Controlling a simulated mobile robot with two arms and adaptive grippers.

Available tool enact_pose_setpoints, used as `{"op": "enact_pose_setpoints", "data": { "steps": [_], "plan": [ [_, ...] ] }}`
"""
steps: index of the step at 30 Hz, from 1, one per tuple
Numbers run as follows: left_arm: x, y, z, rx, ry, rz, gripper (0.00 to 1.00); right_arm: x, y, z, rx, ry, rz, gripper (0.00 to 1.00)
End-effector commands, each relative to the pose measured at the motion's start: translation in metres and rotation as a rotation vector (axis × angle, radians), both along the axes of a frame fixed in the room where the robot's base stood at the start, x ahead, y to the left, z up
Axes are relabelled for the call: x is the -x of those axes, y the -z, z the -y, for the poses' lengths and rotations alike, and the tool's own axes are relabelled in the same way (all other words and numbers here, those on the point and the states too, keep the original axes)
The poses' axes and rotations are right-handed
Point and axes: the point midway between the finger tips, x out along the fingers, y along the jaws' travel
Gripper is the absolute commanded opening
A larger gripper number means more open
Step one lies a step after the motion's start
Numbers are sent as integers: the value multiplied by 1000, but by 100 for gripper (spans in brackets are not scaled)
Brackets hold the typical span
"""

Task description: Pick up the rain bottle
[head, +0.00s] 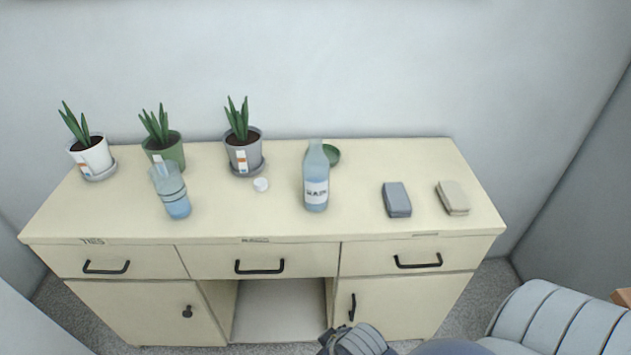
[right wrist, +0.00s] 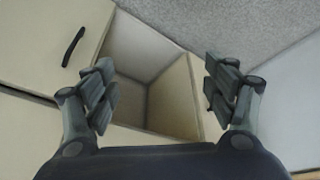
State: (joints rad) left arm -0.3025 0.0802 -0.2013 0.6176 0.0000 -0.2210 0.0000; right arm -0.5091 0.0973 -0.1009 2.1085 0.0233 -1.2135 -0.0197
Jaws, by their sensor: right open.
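The rain bottle (head: 316,178) is a blue, translucent bottle with a white label, standing upright on the cream cabinet top (head: 270,215), right of centre. The label lettering is blurred but looks like "RAIN". My right gripper (head: 345,342) shows at the bottom edge in the head view, low in front of the cabinet and well below the bottle. In the right wrist view the right gripper (right wrist: 164,88) is open and empty, its fingers apart in front of the cabinet's open cubby. The bottle is not in the wrist view. My left gripper is not in view.
Three potted plants (head: 242,152) stand along the back. Grey (head: 397,200) and beige (head: 453,198) blocks lie right. The front edge is mostly clear.

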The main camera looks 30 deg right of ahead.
Motion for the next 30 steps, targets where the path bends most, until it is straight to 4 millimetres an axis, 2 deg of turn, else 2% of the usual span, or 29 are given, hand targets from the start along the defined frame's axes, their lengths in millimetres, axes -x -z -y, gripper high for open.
{"op": "enact_pose_setpoints", "data": {
  "steps": [1, 2, 3, 4, 9, 15, 18, 22, 30],
  "plan": [
    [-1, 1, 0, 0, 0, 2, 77, -14, -23, 3, -10, 10, 62, 78],
    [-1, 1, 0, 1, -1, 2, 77, -25, -38, 5, -18, 18, 111, 78],
    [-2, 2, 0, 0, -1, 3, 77, -47, -64, 10, -31, 33, 209, 78],
    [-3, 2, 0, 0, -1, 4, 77, -60, -76, 15, -38, 45, 270, 78],
    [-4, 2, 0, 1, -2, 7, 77, -116, -125, 40, -53, 99, 545, 78],
    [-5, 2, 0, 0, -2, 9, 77, -164, -178, 82, -37, 191, 856, 78],
    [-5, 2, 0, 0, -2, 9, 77, -176, -200, 104, -18, 241, 988, 78],
    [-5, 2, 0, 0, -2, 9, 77, -182, -221, 128, 9, 296, 1115, 78],
    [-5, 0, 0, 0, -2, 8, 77, -193, -236, 147, 33, 333, 1203, 78]
  ]
}}
